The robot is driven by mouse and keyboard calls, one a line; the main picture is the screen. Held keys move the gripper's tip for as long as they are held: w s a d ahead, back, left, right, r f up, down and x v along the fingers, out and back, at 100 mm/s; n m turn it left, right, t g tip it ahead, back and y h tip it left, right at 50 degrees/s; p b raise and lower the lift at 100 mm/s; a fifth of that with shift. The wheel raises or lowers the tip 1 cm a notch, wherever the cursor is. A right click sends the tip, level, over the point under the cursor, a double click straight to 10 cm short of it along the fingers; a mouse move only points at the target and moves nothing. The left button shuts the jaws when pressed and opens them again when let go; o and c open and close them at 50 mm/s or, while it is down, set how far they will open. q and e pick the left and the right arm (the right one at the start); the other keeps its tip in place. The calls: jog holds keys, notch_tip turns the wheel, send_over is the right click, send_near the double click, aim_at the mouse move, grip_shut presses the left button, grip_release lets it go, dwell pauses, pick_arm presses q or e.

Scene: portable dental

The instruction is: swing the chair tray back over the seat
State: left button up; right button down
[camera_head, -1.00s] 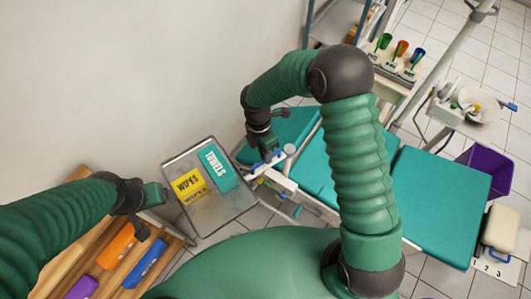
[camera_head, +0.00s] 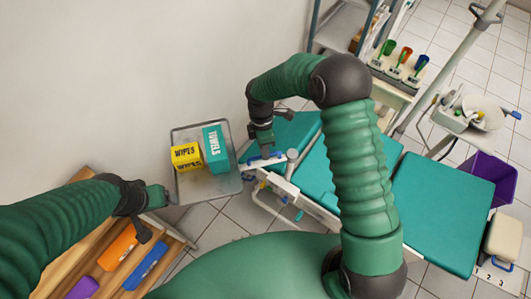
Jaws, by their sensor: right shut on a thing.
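The metal chair tray (camera_head: 218,186) hangs beside the head end of the teal dental chair (camera_head: 328,160), on its left. It carries a yellow wipes box (camera_head: 185,156) and a teal towels box (camera_head: 216,146). A white tray arm (camera_head: 283,186) joins it to the chair near a round pivot. My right gripper (camera_head: 263,153) is shut on the blue handle (camera_head: 272,156) of the tray arm, between tray and chair; its fingers partly hide the handle. My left gripper (camera_head: 160,197) is close to the tray's lower left corner; its jaws are unclear.
A wooden shelf unit (camera_head: 178,238) with orange, blue and purple items is at lower left. A wall stands behind the tray. A trolley with coloured cups (camera_head: 405,59), a basin (camera_head: 482,112) and a purple bin (camera_head: 492,174) are at right.

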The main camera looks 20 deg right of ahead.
jog(key=shift+w+d+m+t+y+b, duration=1)
jog(key=shift+w+d+m, duration=3.05)
jog(key=shift+m, duration=2.95)
jog(key=s+d+m+t, duration=0.2)
jog(key=d+m, duration=0.7)
jog(key=m, duration=0.5)
jog(key=shift+s+d+h+p, duration=0.3)
jog(key=shift+s+d, duration=0.1)
jog(key=shift+s, duration=0.35)
jog(key=c, duration=1.5)
grip_release()
jog(key=shift+d, duration=0.1)
jog(key=shift+o, duration=0.2)
jog(key=shift+r, duration=0.1)
notch_tip(320, 180, up, 16)
jog(key=s+d+b, duration=0.2)
jog(key=shift+s, duration=0.2)
